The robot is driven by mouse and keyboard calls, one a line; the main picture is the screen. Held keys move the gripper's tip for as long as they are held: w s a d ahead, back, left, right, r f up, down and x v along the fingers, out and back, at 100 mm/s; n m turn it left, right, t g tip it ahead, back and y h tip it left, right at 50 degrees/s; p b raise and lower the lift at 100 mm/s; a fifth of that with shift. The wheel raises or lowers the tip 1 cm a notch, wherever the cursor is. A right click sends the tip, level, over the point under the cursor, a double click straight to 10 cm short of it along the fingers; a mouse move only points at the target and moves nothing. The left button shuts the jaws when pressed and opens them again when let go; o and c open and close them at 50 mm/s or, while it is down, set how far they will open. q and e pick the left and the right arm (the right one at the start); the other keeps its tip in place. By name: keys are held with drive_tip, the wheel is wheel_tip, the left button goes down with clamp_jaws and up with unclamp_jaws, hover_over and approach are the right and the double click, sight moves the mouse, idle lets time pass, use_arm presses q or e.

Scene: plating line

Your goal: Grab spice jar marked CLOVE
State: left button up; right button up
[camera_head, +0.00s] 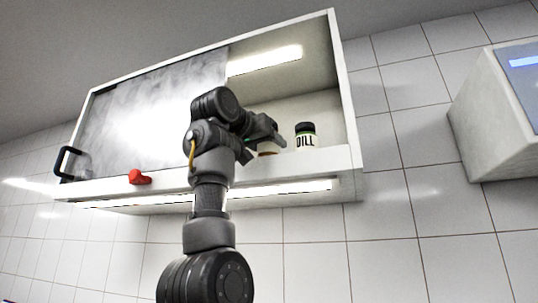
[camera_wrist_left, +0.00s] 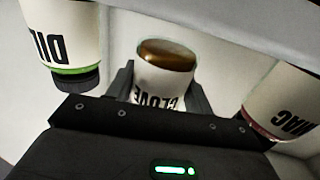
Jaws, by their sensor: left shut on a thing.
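The spice jar marked CLOVE (camera_wrist_left: 163,88), pale with a brown-gold end, sits between the two fingers of my left gripper (camera_wrist_left: 160,97) in the left wrist view. The fingers are shut on it, and its lettering is partly hidden behind the gripper body. In the head view my left gripper (camera_head: 264,140) reaches into the open right part of the wall cabinet. Only a small brownish edge, probably of this jar, shows under it there. I cannot tell whether the jar touches the shelf. My right gripper is not in view.
A DILL jar (camera_head: 305,138) with a dark lid stands just right of the gripper; it also shows in the wrist view (camera_wrist_left: 62,45). A jar marked MAC (camera_wrist_left: 285,105) is on the other side. The cabinet (camera_head: 345,90) has a grey sliding panel (camera_head: 140,105) and a red knob (camera_head: 139,178).

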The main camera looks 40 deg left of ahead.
use_arm(q)
drive_tip(key=s+d+r, duration=0.7)
drive_tip(key=s+r, duration=0.3)
drive_tip(key=s, duration=0.2)
drive_tip(key=shift+s+d+p, duration=0.2)
drive_tip(key=shift+s+p, duration=0.1)
drive_tip(key=shift+s, duration=0.05)
